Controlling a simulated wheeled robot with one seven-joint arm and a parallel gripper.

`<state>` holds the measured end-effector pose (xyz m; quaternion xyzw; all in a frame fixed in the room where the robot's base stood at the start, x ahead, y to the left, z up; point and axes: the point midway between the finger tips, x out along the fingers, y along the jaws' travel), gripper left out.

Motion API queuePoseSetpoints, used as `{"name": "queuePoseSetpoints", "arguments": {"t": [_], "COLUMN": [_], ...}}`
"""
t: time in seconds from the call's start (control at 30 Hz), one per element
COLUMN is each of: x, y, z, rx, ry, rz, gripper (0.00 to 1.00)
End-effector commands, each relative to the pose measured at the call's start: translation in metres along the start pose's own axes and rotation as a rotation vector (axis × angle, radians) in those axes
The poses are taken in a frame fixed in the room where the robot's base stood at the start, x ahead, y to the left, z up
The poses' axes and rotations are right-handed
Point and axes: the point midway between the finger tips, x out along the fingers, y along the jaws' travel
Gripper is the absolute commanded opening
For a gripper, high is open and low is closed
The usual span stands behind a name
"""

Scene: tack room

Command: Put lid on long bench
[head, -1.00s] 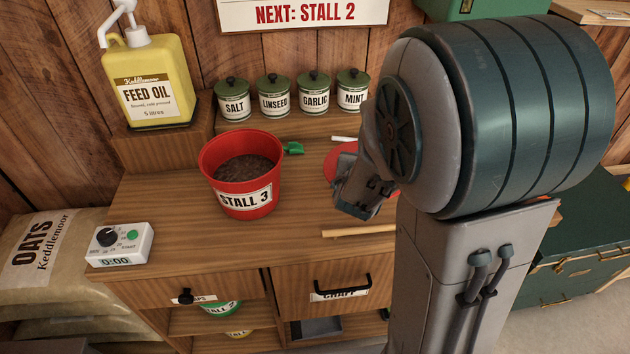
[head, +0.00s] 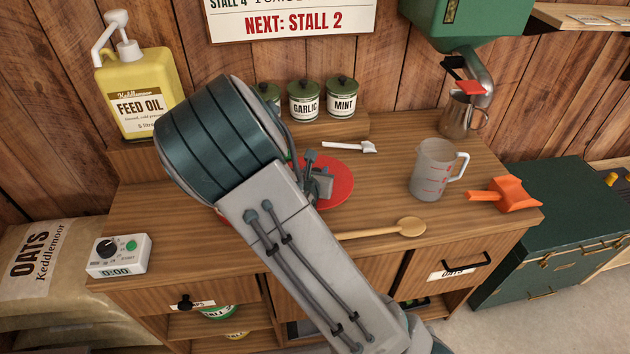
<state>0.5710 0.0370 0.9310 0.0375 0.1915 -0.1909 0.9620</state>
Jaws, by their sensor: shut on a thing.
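The round red lid (head: 340,186) is in the middle of the wooden bench (head: 385,185), flat and on or very close to the top. I cannot tell if a gap lies beneath it. My gripper (head: 320,186) is at the lid's left part, shut on it. My forearm hides the fingertips and the lid's left edge. The red bucket is hidden behind my arm.
A wooden spoon (head: 400,228), a white-handled brush or scraper (head: 352,147), a measuring jug (head: 436,170) and an orange scoop (head: 510,195) lie or stand around the lid. A metal pitcher (head: 458,115) stands under the green dispenser (head: 470,25). Canisters (head: 304,98) line the back shelf.

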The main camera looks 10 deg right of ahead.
Motion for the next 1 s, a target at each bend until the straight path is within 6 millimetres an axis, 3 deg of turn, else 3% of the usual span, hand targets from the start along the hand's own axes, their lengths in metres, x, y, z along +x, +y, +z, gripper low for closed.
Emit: {"name": "queuePoseSetpoints", "arguments": {"t": [0.5, 0.93, 0.97, 1.0], "x": [0.016, 0.019, 0.018, 0.018], "y": [0.002, 0.002, 0.002, 0.002], "z": [-0.037, -0.043, -0.043, -0.042], "rx": [-0.001, 0.002, 0.002, 0.002], "ry": [0.000, 0.000, 0.000, 0.000], "rz": [-0.001, -0.001, -0.001, -0.001], "gripper": [0.06, 0.06, 0.33, 0.44]}}
